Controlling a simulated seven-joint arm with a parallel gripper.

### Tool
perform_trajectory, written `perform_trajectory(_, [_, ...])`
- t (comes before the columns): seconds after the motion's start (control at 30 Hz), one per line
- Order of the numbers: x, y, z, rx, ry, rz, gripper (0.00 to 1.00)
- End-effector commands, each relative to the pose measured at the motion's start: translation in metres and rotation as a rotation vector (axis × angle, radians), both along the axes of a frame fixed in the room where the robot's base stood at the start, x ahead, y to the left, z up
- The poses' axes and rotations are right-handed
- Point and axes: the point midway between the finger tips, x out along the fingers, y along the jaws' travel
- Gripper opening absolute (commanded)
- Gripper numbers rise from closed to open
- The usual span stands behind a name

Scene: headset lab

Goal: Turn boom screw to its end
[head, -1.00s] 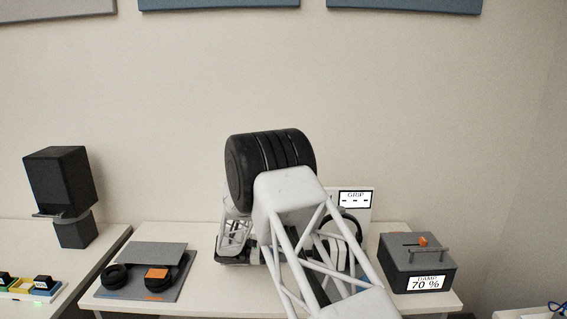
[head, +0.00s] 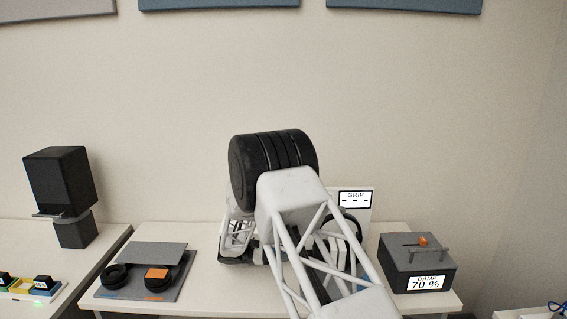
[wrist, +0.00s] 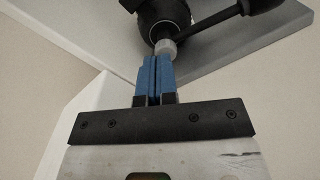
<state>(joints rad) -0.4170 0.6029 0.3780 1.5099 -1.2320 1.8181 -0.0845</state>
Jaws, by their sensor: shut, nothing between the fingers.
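In the wrist view my gripper (wrist: 156,62) has its two blue fingers pressed together, with nothing visible between them. A small pale grey cylindrical knob (wrist: 166,47), which looks like the boom screw, sits right at the fingertips. I cannot tell whether the tips touch it. A black round housing (wrist: 163,14) is just behind the knob, and a black boom rod (wrist: 212,28) runs from it to the upper right. In the head view my arm hides the gripper and the screw. A headset (head: 350,225) on its stand shows only partly behind my arm.
A GRIP display (head: 356,199) stands behind my arm. A dark box (head: 418,264) reading DAMP 70 % is on the right of the table. A grey tray (head: 130,291) with ear pads is on the left. A black speaker (head: 60,181) stands farther left.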

Motion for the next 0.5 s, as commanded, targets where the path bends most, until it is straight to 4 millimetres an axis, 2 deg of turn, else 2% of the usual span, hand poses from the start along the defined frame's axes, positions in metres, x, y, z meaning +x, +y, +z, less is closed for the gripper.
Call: perform_trajectory(0.5, [0.0,-0.047,0.001,0.0,0.0,-0.001,0.0])
